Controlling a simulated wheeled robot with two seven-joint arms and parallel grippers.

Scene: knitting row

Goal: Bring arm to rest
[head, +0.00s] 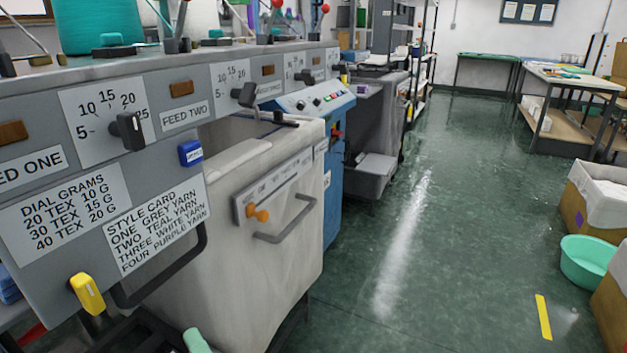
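Neither of my grippers nor any part of my arms that I can make out is in the head view. The grey machine panel (225,105) runs along the left. It carries a black dial knob (128,130) on a scale plate, and a second black knob (246,95) beyond it. A style card (155,222) and a dial grams card (66,214) are fixed to the panel. A blue button block (190,153) and a yellow lever (87,293) stick out from it.
A cream cabinet (215,245) with an orange knob (258,214) and grey handle stands beside the panel. A blue machine (333,180) is behind it. The green floor (440,230) is open at centre. A teal tub (592,262) and boxes stand at right.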

